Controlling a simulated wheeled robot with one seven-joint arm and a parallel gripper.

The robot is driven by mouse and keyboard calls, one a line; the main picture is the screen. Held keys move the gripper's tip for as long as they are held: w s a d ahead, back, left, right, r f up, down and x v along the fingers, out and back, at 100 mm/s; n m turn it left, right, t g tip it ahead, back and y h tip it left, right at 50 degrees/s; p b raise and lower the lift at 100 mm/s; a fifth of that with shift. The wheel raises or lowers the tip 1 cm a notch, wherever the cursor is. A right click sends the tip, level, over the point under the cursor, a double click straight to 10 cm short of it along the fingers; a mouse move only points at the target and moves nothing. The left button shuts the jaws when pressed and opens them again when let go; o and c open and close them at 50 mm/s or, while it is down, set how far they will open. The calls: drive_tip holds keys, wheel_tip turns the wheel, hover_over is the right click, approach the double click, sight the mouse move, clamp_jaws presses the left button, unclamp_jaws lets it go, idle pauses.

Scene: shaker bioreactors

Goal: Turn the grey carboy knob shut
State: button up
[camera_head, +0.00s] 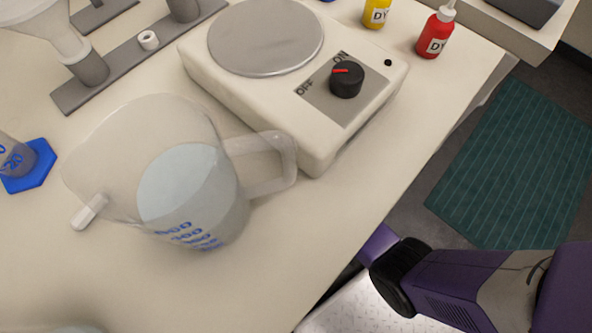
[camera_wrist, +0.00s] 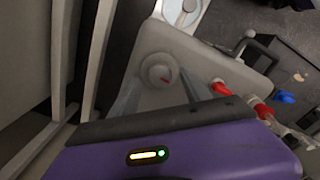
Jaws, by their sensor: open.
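In the wrist view a pale grey round knob (camera_wrist: 160,74) with a small red mark sits on a light grey body, possibly the carboy knob. My gripper (camera_wrist: 157,92) shows there as two pale fingers spread apart, one on each side of the knob in the picture. I cannot tell how far the knob is beyond the fingertips, and I see no contact. The head view shows neither the carboy nor the gripper; only my purple arm enters at the lower right.
The wrist view also shows a red fitting (camera_wrist: 263,110) and a blue fitting (camera_wrist: 285,97) at right. In the head view a beaker with a handle (camera_head: 160,170), a hotplate (camera_head: 225,105) with a black dial (camera_head: 346,80), and a red bottle (camera_head: 436,34) stand on the bench.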

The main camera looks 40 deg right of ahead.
drive_tip(key=shift+f, duration=0.9)
clamp_jaws()
